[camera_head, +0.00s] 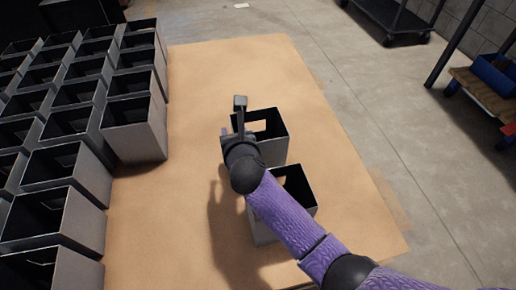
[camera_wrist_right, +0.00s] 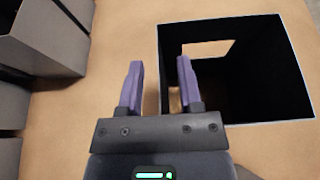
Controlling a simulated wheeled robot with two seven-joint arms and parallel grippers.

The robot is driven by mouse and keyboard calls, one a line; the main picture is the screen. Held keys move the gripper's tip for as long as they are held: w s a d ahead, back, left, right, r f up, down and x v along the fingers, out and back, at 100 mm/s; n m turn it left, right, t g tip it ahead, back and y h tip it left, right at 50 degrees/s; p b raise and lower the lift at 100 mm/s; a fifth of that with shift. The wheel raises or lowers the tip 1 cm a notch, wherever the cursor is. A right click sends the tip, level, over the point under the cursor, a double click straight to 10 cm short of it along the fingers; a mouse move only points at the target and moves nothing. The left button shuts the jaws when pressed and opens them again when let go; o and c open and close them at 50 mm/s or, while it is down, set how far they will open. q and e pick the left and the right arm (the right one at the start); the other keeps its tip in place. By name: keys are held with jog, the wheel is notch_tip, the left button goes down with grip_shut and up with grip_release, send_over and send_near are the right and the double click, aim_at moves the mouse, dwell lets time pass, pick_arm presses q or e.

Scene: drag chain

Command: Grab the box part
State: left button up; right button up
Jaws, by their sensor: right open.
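Two open-topped grey box parts stand on the tan board, one behind the other. The far box part (camera_head: 273,151) has a rectangular cut-out in its wall, and my right gripper is at its left side. The near box part (camera_head: 263,230) is partly hidden by my right arm. My right gripper (camera_head: 240,115) is open. In the wrist view the right gripper (camera_wrist_right: 160,85) has its two purple fingers apart, and the left wall of a dark-inside box part (camera_wrist_right: 270,70) appears between them. I cannot tell whether the fingers touch it. My left gripper is not in view.
Several rows of similar grey boxes (camera_head: 135,138) fill the left side. The tan board (camera_head: 345,190) is bare to the right of the two boxes. A dark cart (camera_head: 395,18) and a wooden rack with a blue bin (camera_head: 492,72) stand at the upper right.

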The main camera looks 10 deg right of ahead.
grip_shut()
dwell(0.5)
dwell(0.8)
